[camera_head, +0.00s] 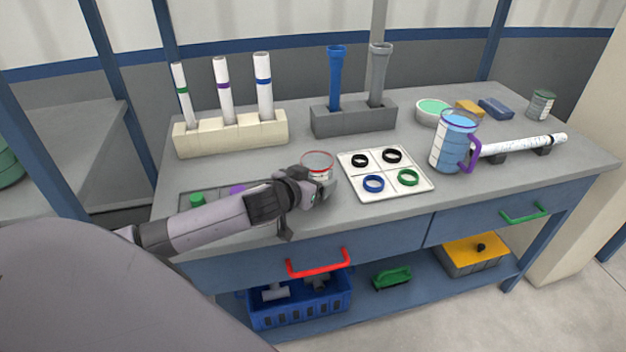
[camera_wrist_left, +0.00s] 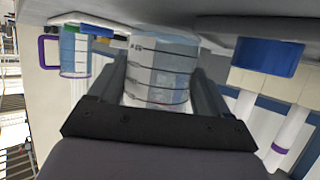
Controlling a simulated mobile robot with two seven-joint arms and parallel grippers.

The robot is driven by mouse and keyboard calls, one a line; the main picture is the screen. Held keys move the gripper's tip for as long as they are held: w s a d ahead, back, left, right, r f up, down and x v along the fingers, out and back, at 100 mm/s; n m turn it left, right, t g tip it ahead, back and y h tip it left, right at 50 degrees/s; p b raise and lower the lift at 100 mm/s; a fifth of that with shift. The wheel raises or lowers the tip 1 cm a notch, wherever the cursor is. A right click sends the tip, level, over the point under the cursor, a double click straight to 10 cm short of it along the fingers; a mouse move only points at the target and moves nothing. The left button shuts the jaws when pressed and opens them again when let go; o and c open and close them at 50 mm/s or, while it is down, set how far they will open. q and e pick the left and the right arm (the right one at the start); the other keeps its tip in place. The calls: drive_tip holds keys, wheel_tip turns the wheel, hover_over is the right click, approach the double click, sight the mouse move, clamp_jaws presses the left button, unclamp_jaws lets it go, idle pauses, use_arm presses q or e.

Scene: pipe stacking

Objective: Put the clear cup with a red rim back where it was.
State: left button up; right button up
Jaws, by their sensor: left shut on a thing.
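The clear cup with a red rim (camera_head: 317,159) stands upright near the middle of the workbench, just left of the white tray. My left gripper (camera_head: 320,181) is shut on it from the front and hides its lower part. In the left wrist view the clear cup (camera_wrist_left: 160,72), with dark marking lines, sits between the two fingers. I cannot tell whether its base touches the bench top. My right gripper is in neither view.
The white tray (camera_head: 350,181) with several coloured rings lies right of the cup. A blue measuring jug (camera_head: 451,145) with a purple handle stands farther right. The cream rack (camera_head: 231,134) and grey rack (camera_head: 353,120) stand behind. Bare bench lies between cup and racks.

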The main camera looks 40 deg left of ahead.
use_arm(q)
drive_tip(key=shift+f+b, duration=0.3)
drive_tip(key=shift+f, duration=0.2)
drive_tip(key=o, duration=1.3)
drive_tip(key=shift+o, duration=0.2)
drive_tip(key=shift+r+p, duration=0.3)
drive_tip(key=shift+r, duration=0.15)
drive_tip(key=shift+s+r, duration=0.15)
drive_tip(key=shift+s, duration=0.1)
drive_tip(key=a+v, duration=0.1)
drive_tip(key=v, duration=1)
drive_tip(key=shift+s+d, duration=0.25)
drive_tip(key=shift+d, duration=0.25)
